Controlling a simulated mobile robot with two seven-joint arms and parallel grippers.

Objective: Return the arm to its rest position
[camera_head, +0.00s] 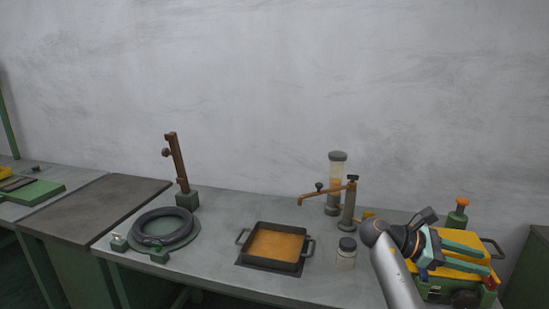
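My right arm comes in from the bottom right. Its gripper (486,265) points to the right, over a yellow and green machine (433,289) at the right end of the bench. Its two pale green fingers look spread apart, with the yellow top showing between them and nothing seen held. I cannot tell whether they touch the machine. My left arm and gripper are not in view.
A grey wall is behind.

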